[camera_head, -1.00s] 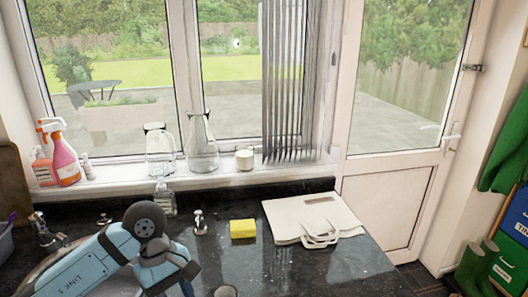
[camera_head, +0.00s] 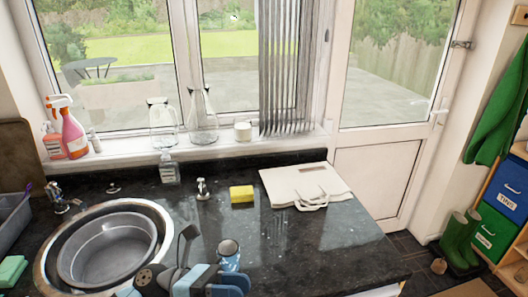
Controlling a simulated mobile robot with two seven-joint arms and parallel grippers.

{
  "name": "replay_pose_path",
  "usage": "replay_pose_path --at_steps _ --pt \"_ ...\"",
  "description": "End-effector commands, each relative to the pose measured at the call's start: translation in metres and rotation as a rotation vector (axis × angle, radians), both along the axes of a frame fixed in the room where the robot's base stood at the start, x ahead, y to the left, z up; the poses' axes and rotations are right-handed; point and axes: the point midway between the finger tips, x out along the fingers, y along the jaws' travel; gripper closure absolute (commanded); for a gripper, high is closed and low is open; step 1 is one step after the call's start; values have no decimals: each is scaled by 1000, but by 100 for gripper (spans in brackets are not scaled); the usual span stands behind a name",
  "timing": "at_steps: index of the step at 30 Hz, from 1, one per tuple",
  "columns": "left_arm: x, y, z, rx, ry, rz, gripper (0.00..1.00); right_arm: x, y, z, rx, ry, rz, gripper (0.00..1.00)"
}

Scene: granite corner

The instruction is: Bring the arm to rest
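Blue and black parts of my arm (camera_head: 190,281) show at the bottom middle edge, low over the front of the counter. Nothing is visibly held. My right gripper is not in view.
A round metal sink (camera_head: 152,215) is at left, with a green sponge (camera_head: 12,270) beside it. The right counter is clear.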

Motion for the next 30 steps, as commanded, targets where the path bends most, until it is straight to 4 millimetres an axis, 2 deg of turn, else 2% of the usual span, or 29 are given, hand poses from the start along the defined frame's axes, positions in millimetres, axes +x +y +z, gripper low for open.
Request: replay_pose_path --at_steps 1,2,5,8,10,12,15,18,21,24,30 --pt "4 3 3 -116 209 91 63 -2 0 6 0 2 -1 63" --pt "9 7 3 -183 334 143 63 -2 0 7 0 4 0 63" --pt "27 31 -14 -403 769 312 63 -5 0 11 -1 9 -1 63" --pt "36 64 -56 -620 1218 470 63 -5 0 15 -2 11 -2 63" --pt "29 88 -99 -774 1535 576 63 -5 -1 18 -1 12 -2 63" --pt "12 109 -144 -921 1828 671 63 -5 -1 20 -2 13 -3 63" --pt "-21 129 -197 -1091 2154 777 63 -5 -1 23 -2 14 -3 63" --pt "-55 139 -234 -1217 2382 852 63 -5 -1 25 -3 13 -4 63" --pt "-78 143 -255 -1297 2519 897 63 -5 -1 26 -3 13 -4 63" --pt "-90 145 -264 -1334 2583 918 63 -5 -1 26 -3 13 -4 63" --pt "-90 145 -265 -1336 2585 919 63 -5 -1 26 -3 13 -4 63"
